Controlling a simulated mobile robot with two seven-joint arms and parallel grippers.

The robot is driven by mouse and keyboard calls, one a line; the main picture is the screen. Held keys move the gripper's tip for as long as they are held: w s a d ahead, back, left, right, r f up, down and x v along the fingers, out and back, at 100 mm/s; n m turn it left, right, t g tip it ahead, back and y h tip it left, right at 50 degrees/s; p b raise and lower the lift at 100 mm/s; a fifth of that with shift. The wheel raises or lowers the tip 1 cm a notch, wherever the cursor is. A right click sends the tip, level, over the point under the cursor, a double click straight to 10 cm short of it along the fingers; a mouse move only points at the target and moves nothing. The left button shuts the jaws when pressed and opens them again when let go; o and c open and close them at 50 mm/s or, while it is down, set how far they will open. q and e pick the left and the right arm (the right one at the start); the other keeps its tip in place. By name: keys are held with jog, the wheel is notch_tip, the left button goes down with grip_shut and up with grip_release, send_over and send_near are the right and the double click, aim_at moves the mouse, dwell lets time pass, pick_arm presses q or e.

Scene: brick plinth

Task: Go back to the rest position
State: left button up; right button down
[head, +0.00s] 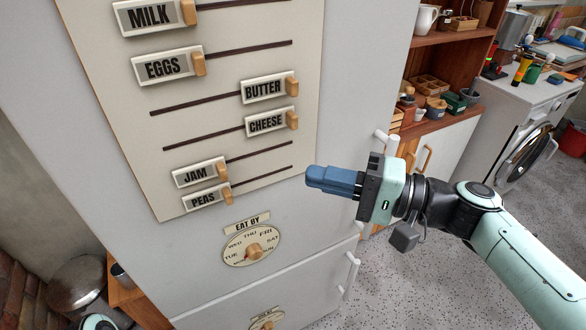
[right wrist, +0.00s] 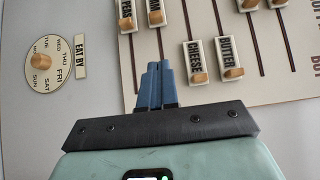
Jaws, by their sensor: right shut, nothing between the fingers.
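My right gripper (head: 332,181) is in front of the fridge (head: 365,90), to the right of the lower part of the slider board (head: 215,105). Its blue fingers are closed together with nothing between them. In the right wrist view the gripper (right wrist: 155,72) points toward the board's edge, near the CHEESE slider (right wrist: 195,62) and the EAT BY dial (right wrist: 50,62). Whether the fingertips touch the fridge I cannot tell. My left gripper is out of view; only a bit of pale green shows at the bottom left of the head view.
The EAT BY dial (head: 252,246) sits below the board, and a fridge handle (head: 349,272) sticks out lower right. A wooden shelf (head: 455,45) and a washing machine (head: 530,110) stand to the right. Speckled floor (head: 430,270) is open there. A metal bin (head: 78,285) is lower left.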

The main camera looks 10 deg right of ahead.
jog(key=shift+v, duration=0.85)
